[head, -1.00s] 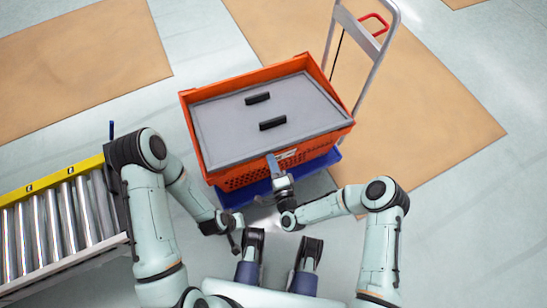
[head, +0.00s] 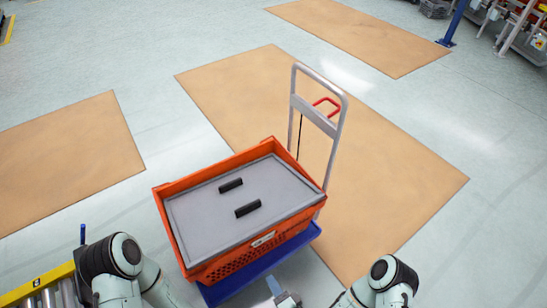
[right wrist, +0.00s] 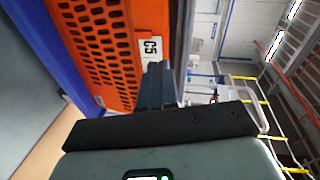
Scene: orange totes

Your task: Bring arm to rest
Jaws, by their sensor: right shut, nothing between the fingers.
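My right gripper (head: 274,284) is at the bottom edge of the head view, just in front of the blue cart, apart from the orange tote. In the right wrist view its dark fingers (right wrist: 156,86) are shut and empty, with the tote behind them. My left arm shows only in part at the lower left of the head view; its gripper is out of the frame.
The orange tote (head: 170,222) holds a grey panel (head: 205,213) with two black handles. It stands on a blue cart (head: 262,268) with a grey upright handle (head: 338,125). A roller conveyor (head: 45,283) is at lower left. Floor beyond is open.

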